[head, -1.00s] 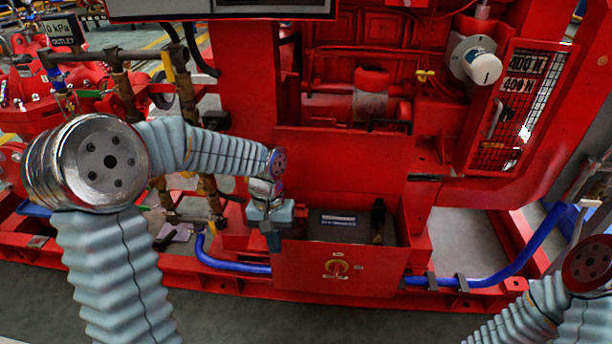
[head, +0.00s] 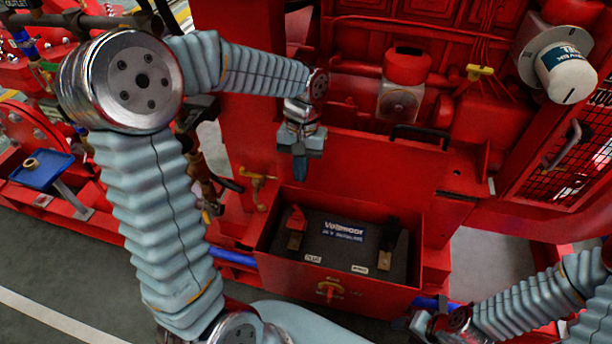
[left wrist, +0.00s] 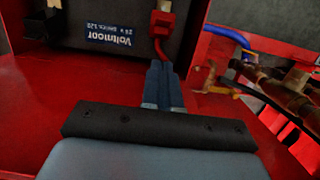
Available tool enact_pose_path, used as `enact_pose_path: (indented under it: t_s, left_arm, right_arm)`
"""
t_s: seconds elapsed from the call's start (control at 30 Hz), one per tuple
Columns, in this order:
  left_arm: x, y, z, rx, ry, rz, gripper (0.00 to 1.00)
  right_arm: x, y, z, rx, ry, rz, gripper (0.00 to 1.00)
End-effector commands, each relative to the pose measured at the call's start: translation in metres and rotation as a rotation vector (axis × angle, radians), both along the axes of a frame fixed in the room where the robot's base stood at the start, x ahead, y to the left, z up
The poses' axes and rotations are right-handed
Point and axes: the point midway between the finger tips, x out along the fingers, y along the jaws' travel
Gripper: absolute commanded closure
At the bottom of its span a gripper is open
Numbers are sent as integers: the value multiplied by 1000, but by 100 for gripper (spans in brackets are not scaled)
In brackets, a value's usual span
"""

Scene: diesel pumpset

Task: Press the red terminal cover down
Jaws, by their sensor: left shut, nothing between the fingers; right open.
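The red terminal cover (head: 297,218) stands raised at the left end of the battery (head: 330,256), inside a red open-topped box (head: 385,292). In the left wrist view the cover (left wrist: 162,22) is just beyond my fingertips, with a red cable beside it. My left gripper (head: 300,174) is shut and empty, pointing down above the box's back left part, apart from the cover. Its closed fingers (left wrist: 163,75) show in the left wrist view. My right gripper (head: 424,326) is low at the right, partly visible, open and away from the battery.
A black terminal cover (head: 390,236) stands at the battery's right end. The red engine frame (head: 370,150) rises behind the box. A yellow-handled valve (head: 257,180) is left of the box. A blue pipe (head: 232,257) runs beside it.

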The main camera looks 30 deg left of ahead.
Motion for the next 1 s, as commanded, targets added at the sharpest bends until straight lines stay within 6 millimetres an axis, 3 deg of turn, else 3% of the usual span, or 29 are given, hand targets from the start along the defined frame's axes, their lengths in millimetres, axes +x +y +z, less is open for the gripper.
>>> enact_pose_path:
  t_s: [0.3, 0.5, 1.0]
  left_arm:
    - [-10, -2, -57, 0, 5, 0, 100]
    - [-14, -3, -82, 0, 2, 0, 100]
    - [-15, -3, -90, -1, -1, 0, 100]
  right_arm:
    - [0, 0, -5, 0, 0, -1, 47]
    - [0, 0, -7, -1, 0, -1, 47]
    - [0, -1, -7, -1, 0, -1, 47]
